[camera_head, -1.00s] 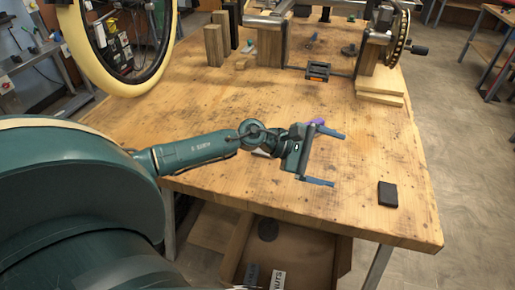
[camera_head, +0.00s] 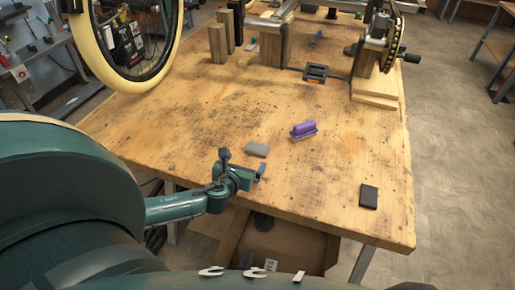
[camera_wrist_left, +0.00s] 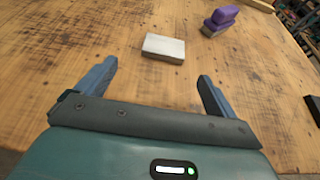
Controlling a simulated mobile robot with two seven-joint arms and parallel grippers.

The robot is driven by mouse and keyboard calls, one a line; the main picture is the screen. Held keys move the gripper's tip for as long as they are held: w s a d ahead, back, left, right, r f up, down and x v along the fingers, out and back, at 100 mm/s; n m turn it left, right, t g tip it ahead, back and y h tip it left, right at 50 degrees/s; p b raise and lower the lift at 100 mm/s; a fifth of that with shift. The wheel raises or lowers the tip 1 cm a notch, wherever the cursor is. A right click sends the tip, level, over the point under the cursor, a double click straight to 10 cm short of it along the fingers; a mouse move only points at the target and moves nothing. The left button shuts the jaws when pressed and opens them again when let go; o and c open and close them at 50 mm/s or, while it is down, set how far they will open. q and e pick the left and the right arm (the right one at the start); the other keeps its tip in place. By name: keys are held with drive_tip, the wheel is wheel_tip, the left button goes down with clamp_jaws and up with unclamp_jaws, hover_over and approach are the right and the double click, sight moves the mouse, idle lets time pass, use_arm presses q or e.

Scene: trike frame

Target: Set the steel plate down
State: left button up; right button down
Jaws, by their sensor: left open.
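The steel plate, a small grey block (camera_head: 257,149), lies flat on the wooden bench near its front edge. It also shows in the left wrist view (camera_wrist_left: 164,47), lying ahead of the open fingers and apart from them. My left gripper (camera_head: 254,172) is at the bench's front edge, on the near side of the plate. In the left wrist view its two blue fingers (camera_wrist_left: 157,72) are spread wide with nothing between them. My right gripper is not in view.
A purple-handled tool (camera_head: 303,130) lies to the right of the plate. A black block (camera_head: 369,196) lies near the bench's right front corner. A tyred wheel (camera_head: 128,82) and a metal frame on wooden blocks (camera_head: 272,47) stand farther back. The bench (camera_head: 200,120) is clear around the plate.

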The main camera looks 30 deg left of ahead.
sight(257, 149)
use_arm(q)
drive_tip(key=x, duration=0.2)
drive_tip(key=shift+w+f, duration=0.15)
drive_tip(key=shift+w, duration=0.2)
drive_tip(key=shift+w+d+r+b+x, duration=0.1)
drive_tip(key=shift+r+x, duration=0.05)
drive_tip(key=shift+x, duration=0.8)
drive_tip(key=shift+w+d+r+b+x, duration=0.1)
drive_tip(key=shift+b+x, duration=0.05)
drive_tip(key=shift+x, duration=0.8)
drive_tip(key=shift+w+d+r+b+x, duration=0.1)
drive_tip(key=shift+r+x, duration=0.05)
drive_tip(key=shift+x, duration=0.75)
drive_tip(key=shift+c, duration=0.2)
